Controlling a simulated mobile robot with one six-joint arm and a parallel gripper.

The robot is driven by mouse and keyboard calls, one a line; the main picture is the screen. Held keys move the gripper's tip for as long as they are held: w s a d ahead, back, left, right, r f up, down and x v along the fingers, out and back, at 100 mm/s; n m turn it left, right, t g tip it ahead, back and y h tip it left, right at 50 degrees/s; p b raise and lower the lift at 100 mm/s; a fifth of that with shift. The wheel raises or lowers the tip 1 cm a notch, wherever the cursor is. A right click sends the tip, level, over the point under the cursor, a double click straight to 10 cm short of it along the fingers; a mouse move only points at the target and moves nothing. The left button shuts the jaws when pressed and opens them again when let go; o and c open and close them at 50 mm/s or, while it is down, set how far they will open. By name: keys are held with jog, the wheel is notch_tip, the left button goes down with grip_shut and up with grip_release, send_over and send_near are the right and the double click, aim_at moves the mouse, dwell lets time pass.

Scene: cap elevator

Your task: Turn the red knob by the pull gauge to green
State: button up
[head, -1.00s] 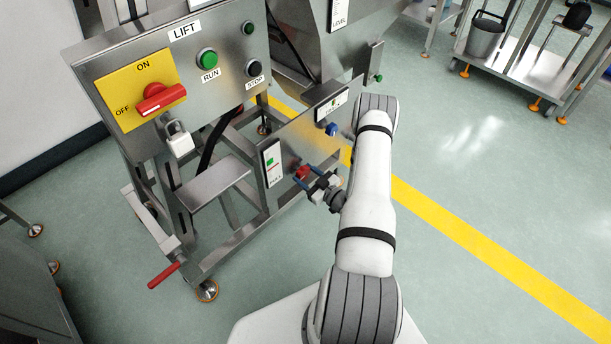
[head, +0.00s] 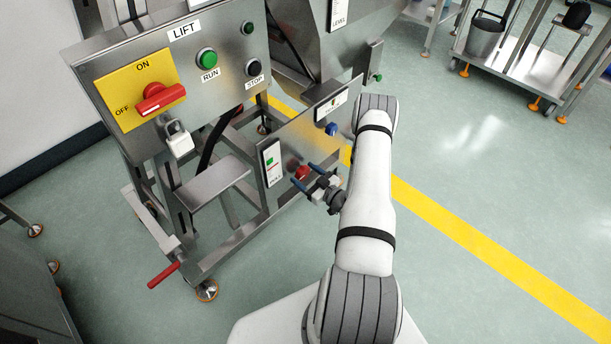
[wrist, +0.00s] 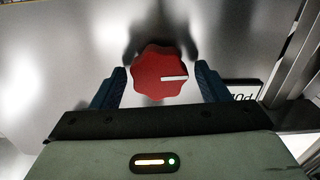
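The red knob (head: 301,172) sits on the lower steel panel, right of a white upright gauge (head: 271,163) with a green patch and a red mark; the gauge's label is too small to read surely. In the wrist view the lobed red knob (wrist: 162,72) has a white line pointing right. My gripper (head: 314,178) is at the knob, its blue fingers open. The wrist view shows the gripper's fingers (wrist: 162,82) on either side of the knob, with a gap at each side. A white plate (wrist: 243,92) with partly hidden upside-down lettering lies to the right.
A blue knob (head: 331,129) sits under another gauge (head: 333,104) on the same panel. Above left is the LIFT panel with a red ON/OFF switch (head: 160,98), a green RUN button (head: 206,58) and a padlock (head: 179,140).

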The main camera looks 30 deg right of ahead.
jog(key=shift+o, duration=0.2)
jog(key=p+v, duration=0.1)
jog(key=v, duration=0.6)
jog(key=shift+s+p, duration=0.35)
jog(key=shift+p, duration=0.05)
jog(key=shift+d, duration=0.1)
